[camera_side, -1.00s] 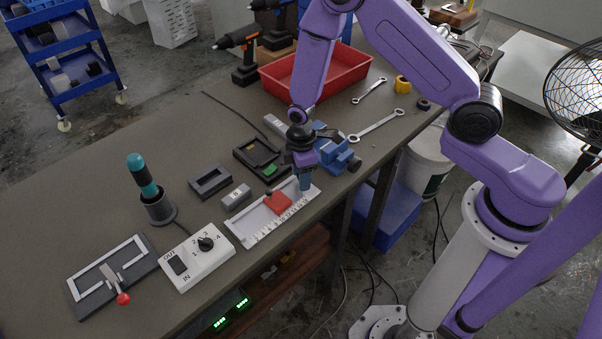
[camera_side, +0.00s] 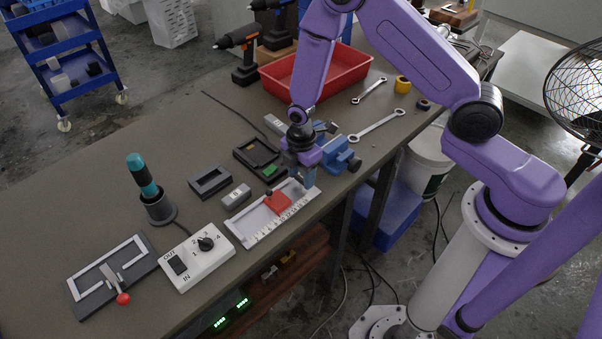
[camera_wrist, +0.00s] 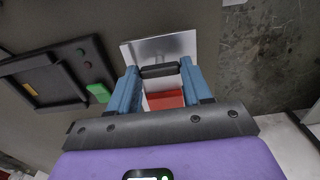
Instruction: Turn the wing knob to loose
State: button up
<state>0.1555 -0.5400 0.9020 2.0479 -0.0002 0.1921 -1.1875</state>
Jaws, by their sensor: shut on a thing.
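The wing knob (camera_wrist: 160,70) shows in the wrist view as a dark bar spanning the gap between my blue fingertips. My gripper (camera_wrist: 159,68) is shut on it, one finger at each end. In the side view my gripper (camera_side: 303,180) points down at the right end of the white ruled fixture (camera_side: 250,235), and its fingers hide the knob there. A red block (camera_side: 277,203) sits on the fixture, left of my fingers. It also shows between the fingers in the wrist view (camera_wrist: 165,100).
A blue vise (camera_side: 340,155) stands close behind and right of my gripper. A black tray with a green piece (camera_side: 258,158) lies behind the fixture. A white dial box (camera_side: 197,258) is to the left. The bench's front edge is close by.

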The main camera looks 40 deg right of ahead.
aim_at(301, 178)
jog(key=o, duration=1.1)
jog(key=shift+c, duration=0.2)
jog(key=shift+r, duration=0.1)
notch_tip(301, 178, up, 17)
jog(key=shift+r, duration=0.15)
jog(key=s+d+r+m, duration=0.1)
jog(key=s+r, duration=0.1)
jog(key=s, duration=0.7)
jog(key=s+d+r+m, duration=0.2)
jog(key=s+r, duration=0.1)
jog(key=s, duration=0.6)
jog(key=s+d+r+m, duration=0.1)
jog(key=s+r+m, duration=0.1)
jog(key=s, duration=0.6)
jog(key=shift+s+d+r, duration=0.2)
jog(key=shift+s+d, duration=0.15)
jog(key=shift+s, duration=0.05)
